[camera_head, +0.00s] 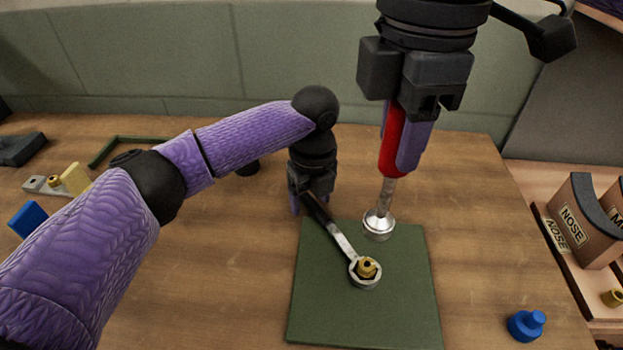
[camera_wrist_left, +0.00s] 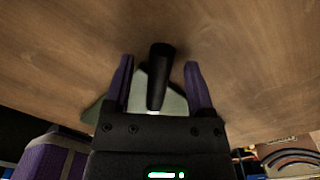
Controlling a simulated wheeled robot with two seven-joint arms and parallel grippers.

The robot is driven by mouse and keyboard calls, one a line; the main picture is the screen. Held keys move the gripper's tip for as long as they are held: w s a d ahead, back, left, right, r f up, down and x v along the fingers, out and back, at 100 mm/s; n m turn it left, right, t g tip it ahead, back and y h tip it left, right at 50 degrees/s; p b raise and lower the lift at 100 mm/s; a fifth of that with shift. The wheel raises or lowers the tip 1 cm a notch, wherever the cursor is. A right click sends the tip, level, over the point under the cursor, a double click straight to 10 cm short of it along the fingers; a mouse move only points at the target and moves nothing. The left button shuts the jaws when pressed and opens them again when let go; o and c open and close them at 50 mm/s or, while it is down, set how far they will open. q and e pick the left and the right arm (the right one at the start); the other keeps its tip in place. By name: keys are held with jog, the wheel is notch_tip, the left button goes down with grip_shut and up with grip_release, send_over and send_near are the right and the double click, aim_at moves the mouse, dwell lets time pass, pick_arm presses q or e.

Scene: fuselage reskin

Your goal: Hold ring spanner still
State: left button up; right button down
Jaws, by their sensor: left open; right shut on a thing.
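The ring spanner (camera_head: 343,242) has a dark handle and a silver ring end. Its ring sits around a brass fitting (camera_head: 367,267) on the green mat (camera_head: 318,322). My left gripper (camera_head: 305,205) is at the handle end, open. In the left wrist view the black handle (camera_wrist_left: 160,75) lies between the two purple fingers (camera_wrist_left: 158,80) with gaps on both sides. My right gripper (camera_head: 404,150) is shut on a red-handled tool (camera_head: 393,142), which points down. The tool's round silver head (camera_head: 378,225) is over the far part of the mat, beyond the ring; whether it touches the mat is unclear.
A blue knob-shaped part (camera_head: 526,325) stands right of the mat. A rack with "NOSE" labels (camera_head: 572,222) is at the far right. Blue (camera_head: 27,219) and yellow (camera_head: 75,178) pieces lie at the left. Wooden table between the mat and the blue part is clear.

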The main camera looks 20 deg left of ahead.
pick_arm(q)
grip_shut()
dwell(0.3)
pick_arm(e)
notch_tip(320, 180, down, 2)
jog(key=n, duration=0.3)
jog(key=shift+f, duration=0.2)
